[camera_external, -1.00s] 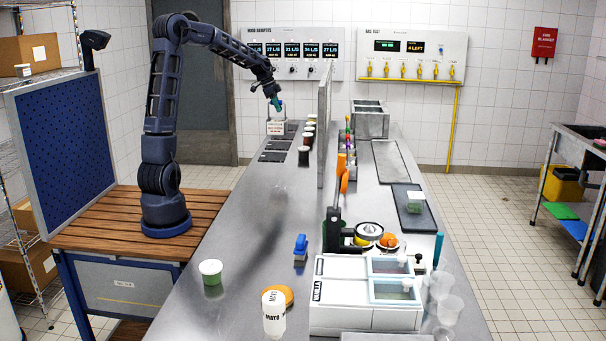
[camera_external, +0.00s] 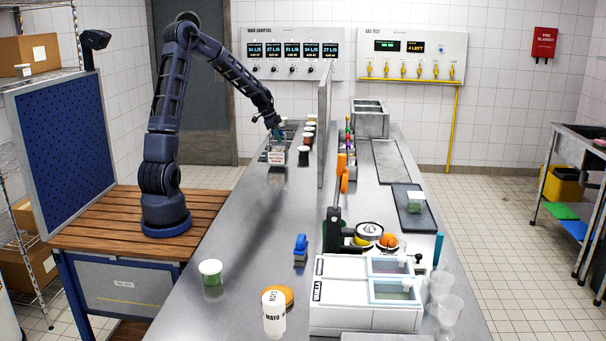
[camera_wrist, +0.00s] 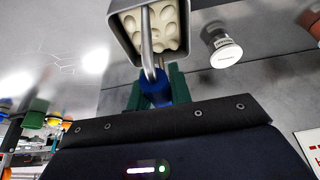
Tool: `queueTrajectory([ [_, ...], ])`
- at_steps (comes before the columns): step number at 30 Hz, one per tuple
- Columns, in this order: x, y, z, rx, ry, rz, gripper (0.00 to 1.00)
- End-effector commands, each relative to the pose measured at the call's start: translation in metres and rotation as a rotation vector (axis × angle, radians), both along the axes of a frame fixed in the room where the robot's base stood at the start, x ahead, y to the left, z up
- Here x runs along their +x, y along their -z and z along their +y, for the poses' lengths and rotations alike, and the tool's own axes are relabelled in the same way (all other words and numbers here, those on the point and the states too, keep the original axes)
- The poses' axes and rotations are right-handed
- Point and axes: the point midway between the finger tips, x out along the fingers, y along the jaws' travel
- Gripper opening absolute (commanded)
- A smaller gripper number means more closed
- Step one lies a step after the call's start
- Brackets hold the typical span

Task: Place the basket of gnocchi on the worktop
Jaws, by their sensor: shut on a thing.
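In the wrist view the basket (camera_wrist: 122,28) shows pale gnocchi inside and a metal handle with a blue grip. My gripper (camera_external: 277,134) is above the basket. In the wrist view my gripper's green fingers (camera_wrist: 157,92) are shut on the blue grip.
Small jars (camera_external: 304,152) stand in a row just right of the basket, along an upright panel (camera_external: 323,130). A jar with a white lid (camera_wrist: 225,50) shows in the wrist view. The worktop is clear between the basket and the green tub (camera_external: 211,279) in front.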

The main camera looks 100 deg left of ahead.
Motion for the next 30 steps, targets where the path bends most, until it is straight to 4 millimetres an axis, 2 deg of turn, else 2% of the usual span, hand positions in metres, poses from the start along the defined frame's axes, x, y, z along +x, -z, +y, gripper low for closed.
queueTrajectory([
  [4,0.0,0.015,0.0,-0.001,0.0,0.0,0.0],
  [15,0.0,0.018,0.0,-0.001,0.0,0.0,0.0],
  [16,0.0,0.018,0.0,-0.001,0.0,0.0,0.26],
  [18,0.0,0.018,0.0,0.0,0.0,0.0,0.4],
  [30,-0.001,0.012,0.0,0.001,0.0,0.0,0.42],
])
